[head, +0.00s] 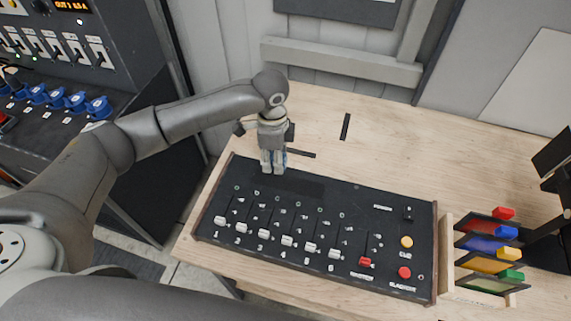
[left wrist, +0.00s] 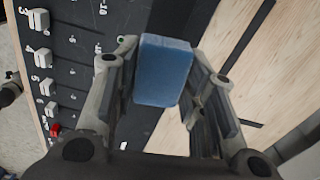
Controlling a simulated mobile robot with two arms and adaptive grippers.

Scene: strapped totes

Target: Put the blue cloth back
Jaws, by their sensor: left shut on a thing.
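My left gripper (head: 272,171) points down over the back left edge of the black control console (head: 330,196). It is shut on the blue cloth, a small block-like blue piece (left wrist: 164,70) that shows between the fingers in the left wrist view. In the head view the fingers mostly hide it, and only a sliver of blue shows. I cannot tell whether it touches the console top. My right gripper is not in view.
The console has a row of white sliders, a red slider, and yellow (head: 406,242) and red (head: 404,272) buttons. A wooden rack (head: 447,262) with several coloured pieces stands at its right. Behind the console, the wooden table (head: 400,140) is mostly clear, with black strips on it.

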